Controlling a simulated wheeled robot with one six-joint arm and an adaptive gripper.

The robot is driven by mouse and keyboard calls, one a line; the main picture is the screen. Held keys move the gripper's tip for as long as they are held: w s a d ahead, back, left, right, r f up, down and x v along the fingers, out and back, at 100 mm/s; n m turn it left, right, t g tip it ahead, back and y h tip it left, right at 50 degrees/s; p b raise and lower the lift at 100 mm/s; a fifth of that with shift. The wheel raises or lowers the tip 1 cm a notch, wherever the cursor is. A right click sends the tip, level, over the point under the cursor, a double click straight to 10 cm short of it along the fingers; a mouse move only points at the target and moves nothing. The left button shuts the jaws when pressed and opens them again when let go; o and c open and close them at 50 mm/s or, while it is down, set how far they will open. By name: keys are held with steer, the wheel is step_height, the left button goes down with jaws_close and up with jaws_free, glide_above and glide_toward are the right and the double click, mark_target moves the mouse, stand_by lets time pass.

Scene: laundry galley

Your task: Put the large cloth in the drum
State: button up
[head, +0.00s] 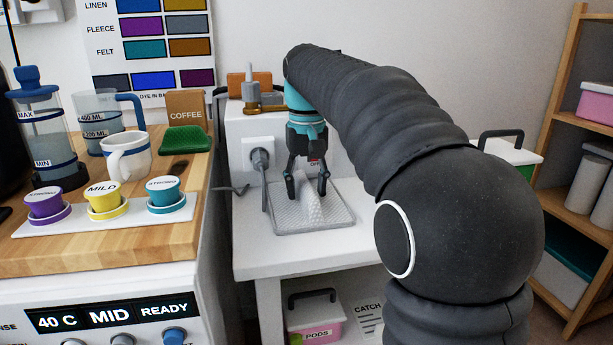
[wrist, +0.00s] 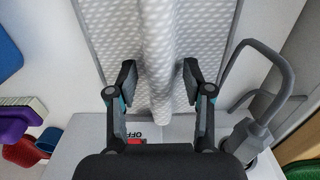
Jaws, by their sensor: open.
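The large cloth (head: 316,210) is pale grey with light dots. It lies flat on the white stand with a raised ridge along its middle. In the wrist view the ridge (wrist: 159,55) runs between my fingers. My gripper (head: 308,190) points down over the cloth, its fingers open on either side of the ridge; in the wrist view the fingertips (wrist: 158,82) are apart, with a gap to the ridge on each side. Whether they touch the flat cloth below I cannot tell. The drum is not visible; only the front panel (head: 110,312) of a machine shows at lower left.
A wooden counter (head: 100,262) with a mug (head: 127,160), coloured cups and a coffee stand is at left. A pods box (head: 316,318) sits below the stand. Wooden shelves (head: 565,200) stand at right.

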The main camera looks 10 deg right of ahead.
mark_target(307, 184)
step_height(307, 184, up, 12)
steer(key=p, duration=0.1)
stand_by(0.5)
steer(key=shift+r, duration=0.1)
steer(key=s+d+f+t, duration=0.2)
steer(key=s+f+t, duration=0.3)
steer(key=s+f, duration=1.9)
steer(key=shift+s+f+t, duration=0.3)
steer(key=shift+s+f, duration=0.05)
steer(key=shift+s, duration=0.35)
steer(key=shift+d, duration=0.1)
